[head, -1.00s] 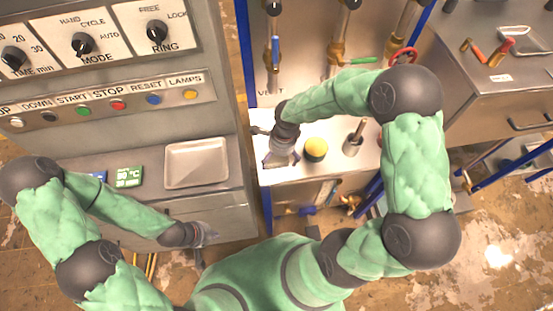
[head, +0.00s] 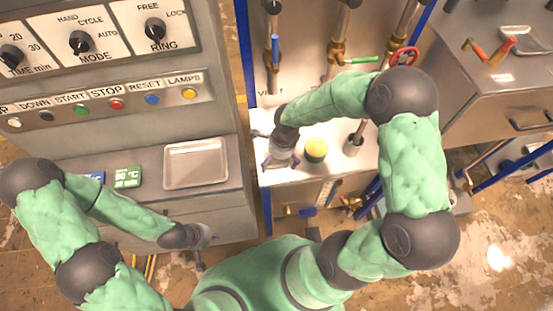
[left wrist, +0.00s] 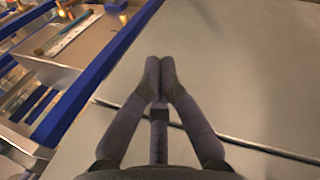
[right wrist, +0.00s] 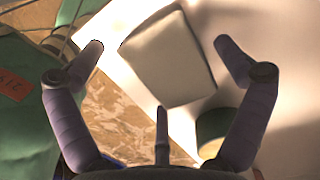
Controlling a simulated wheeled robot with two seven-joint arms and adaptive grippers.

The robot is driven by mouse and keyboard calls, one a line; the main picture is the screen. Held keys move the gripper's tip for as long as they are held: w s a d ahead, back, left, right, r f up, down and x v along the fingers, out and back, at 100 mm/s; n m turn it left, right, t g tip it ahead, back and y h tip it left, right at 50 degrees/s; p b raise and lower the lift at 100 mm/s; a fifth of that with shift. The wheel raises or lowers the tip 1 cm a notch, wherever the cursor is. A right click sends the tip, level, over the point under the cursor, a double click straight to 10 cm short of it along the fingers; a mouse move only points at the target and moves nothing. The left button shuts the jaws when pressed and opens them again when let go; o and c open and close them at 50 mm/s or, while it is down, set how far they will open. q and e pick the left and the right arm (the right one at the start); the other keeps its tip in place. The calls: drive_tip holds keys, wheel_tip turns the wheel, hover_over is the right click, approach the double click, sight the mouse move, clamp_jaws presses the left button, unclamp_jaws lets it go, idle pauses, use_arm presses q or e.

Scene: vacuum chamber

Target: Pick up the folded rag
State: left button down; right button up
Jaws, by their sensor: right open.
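The folded rag (right wrist: 165,62) is a pale, thick, roughly rectangular pad on the white worktop in the right wrist view. My right gripper (right wrist: 158,46) is open, with one finger to each side of the rag and gaps between fingers and cloth. In the head view my right gripper (head: 280,160) is over the left part of the white worktop (head: 345,175) and hides the rag. My left gripper (head: 206,238) is low in front of the grey cabinet. In the left wrist view my left gripper (left wrist: 160,68) has its fingertips together, with nothing seen between them.
A yellow-topped dark round pot (head: 316,150) stands just right of my right gripper; it also shows in the right wrist view (right wrist: 218,128). A cup with a stick (head: 353,145) is further right. Pipes and valves rise behind. An empty metal tray (head: 196,163) lies on the cabinet ledge.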

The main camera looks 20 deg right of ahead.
sight(276, 160)
idle(0.4)
drive_tip(key=shift+f, duration=0.1)
drive_tip(key=c, duration=0.9)
drive_tip(key=shift+c, duration=0.2)
drive_tip(key=shift+r+p, duration=0.4)
drive_tip(key=shift+p, duration=0.1)
wheel_tip(276, 160, up, 3)
drive_tip(key=shift+w, duration=0.1)
drive_tip(key=s+a+r+p, duration=0.3)
drive_tip(key=s+r, duration=0.6)
drive_tip(key=s, duration=0.4)
drive_tip(key=shift+s+a+r, duration=0.25)
drive_tip(key=shift+a+r, duration=0.15)
drive_tip(key=shift+a, duration=0.3)
